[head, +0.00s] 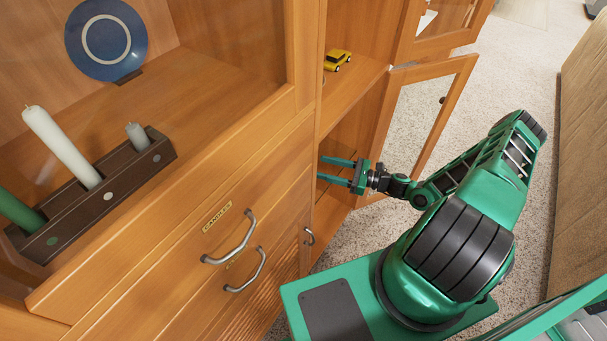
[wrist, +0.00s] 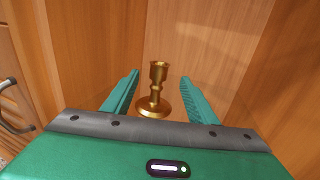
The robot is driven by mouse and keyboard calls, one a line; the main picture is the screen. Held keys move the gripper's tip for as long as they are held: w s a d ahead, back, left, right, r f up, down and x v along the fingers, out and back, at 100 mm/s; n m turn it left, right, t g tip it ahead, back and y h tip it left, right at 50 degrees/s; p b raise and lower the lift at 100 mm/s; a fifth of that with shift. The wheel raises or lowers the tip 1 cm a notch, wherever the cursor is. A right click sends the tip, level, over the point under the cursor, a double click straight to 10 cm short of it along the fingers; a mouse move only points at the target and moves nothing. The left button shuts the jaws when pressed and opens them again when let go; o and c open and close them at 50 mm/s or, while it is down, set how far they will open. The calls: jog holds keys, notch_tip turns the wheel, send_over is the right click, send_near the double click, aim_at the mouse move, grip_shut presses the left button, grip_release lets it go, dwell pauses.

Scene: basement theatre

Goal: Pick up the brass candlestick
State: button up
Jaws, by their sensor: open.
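The brass candlestick (wrist: 155,88) shows in the wrist view, upright on a wooden surface inside a cabinet compartment. It has a round base and a cup-shaped top. My gripper (wrist: 159,92) is open, with one green finger on each side of the candlestick in that view. A gap shows between each finger and the candlestick. In the head view my gripper (head: 336,170) reaches into the lower open compartment of the wooden cabinet. The candlestick cannot be seen in the head view; the cabinet's front hides it.
A yellow toy car (head: 337,60) sits on the shelf above. Left are a drawer labelled candles (head: 217,216) with metal handles, a candle holder (head: 100,200) and a blue plate (head: 106,40). Carpet lies beyond the door.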

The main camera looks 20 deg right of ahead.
jog(key=x, duration=0.8)
jog(key=shift+w+a+f, duration=0.15)
jog(key=shift+w+a, duration=0.05)
jog(key=shift+a, duration=0.05)
jog(key=shift+c, duration=0.7)
grip_shut()
